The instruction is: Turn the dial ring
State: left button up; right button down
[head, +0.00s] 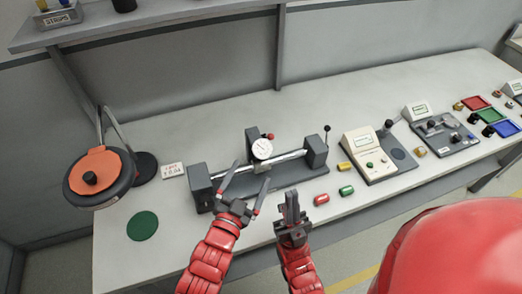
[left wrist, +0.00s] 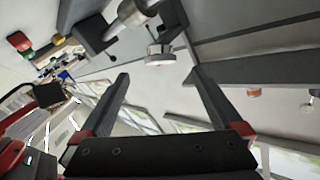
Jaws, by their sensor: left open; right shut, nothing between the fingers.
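The white round dial (head: 262,148) sits at the middle of a grey fixture (head: 290,177), in front of a dark upright block. A shiny rod (head: 290,157) runs across the fixture between two end blocks. My left gripper (head: 252,171) is open and empty, its fingers pointing toward the dial from the near side. In the left wrist view the dial (left wrist: 160,56) shows nearly edge-on beyond the gap between the open fingertips (left wrist: 158,76), apart from them. My right gripper (head: 291,197) is shut and empty, to the right of the left one, in front of the fixture. The ring's edge is too small to make out.
Further right stand a cream meter (head: 366,151) and a knob panel (head: 440,133). An orange-topped lamp (head: 97,175) and green disc (head: 142,226) are at left. The back of the bench is clear.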

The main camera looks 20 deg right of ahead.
aim_at(261, 152)
pick_arm(q)
jog(key=x, duration=0.3)
jog(key=p+x, duration=0.1)
jog(key=x, duration=0.2)
jog(key=p+x, duration=0.1)
jog(key=x, duration=0.1)
jog(key=shift+w+d+r, duration=0.3)
jog(key=shift+w+d+f, duration=0.2)
jog(key=shift+w+d, duration=0.05)
jog(key=shift+w, duration=0.05)
